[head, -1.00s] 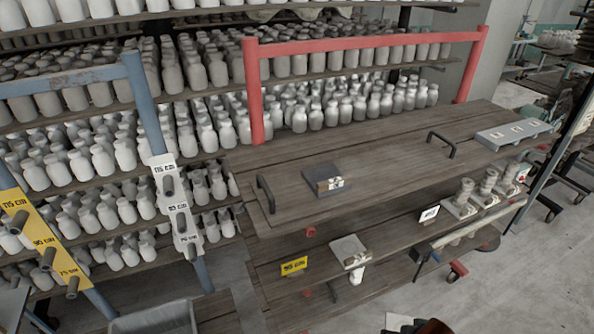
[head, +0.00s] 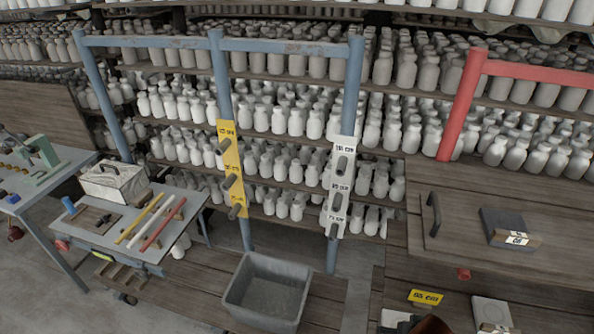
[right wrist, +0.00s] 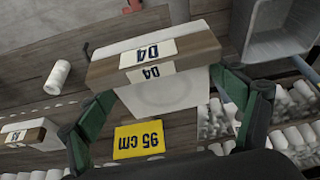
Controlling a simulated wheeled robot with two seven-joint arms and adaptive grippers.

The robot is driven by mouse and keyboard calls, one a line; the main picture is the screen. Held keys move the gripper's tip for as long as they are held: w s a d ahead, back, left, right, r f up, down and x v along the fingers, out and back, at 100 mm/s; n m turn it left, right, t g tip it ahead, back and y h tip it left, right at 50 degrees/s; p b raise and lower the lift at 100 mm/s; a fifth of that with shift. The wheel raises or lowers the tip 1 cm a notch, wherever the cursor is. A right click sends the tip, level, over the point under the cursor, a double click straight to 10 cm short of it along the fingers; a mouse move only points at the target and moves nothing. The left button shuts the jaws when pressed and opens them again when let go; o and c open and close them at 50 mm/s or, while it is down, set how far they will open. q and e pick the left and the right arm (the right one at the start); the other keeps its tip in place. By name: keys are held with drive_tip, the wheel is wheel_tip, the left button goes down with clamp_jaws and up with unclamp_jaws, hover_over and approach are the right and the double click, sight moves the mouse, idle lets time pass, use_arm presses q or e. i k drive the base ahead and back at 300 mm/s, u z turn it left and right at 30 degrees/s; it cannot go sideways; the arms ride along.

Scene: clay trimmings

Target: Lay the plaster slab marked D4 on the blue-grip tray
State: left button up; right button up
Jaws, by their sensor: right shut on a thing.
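The slab marked D4 (right wrist: 192,49) has a pale body and a brown edge with black-on-white D4 labels, upside down in the right wrist view. My right gripper (right wrist: 155,72) is shut on it, with green-sided fingers at its two ends. It is held above the lower shelf area. A pale surface with a faint round mark shows just below the brown edge. In the head view only a dark brown and whitish piece shows at the bottom edge. I cannot make out which thing is the blue-grip tray. My left gripper is not in view.
A grey bin (head: 262,300) stands centre-low. Blue posts (head: 350,85) rise behind it. A dark slab (head: 497,222) lies on the right bench; a pale slab (head: 490,312) lies below.

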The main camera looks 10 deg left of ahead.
sight(89, 217)
drive_tip(key=u, duration=3)
drive_tip(key=i, duration=6.85)
drive_tip(key=z, duration=2.35)
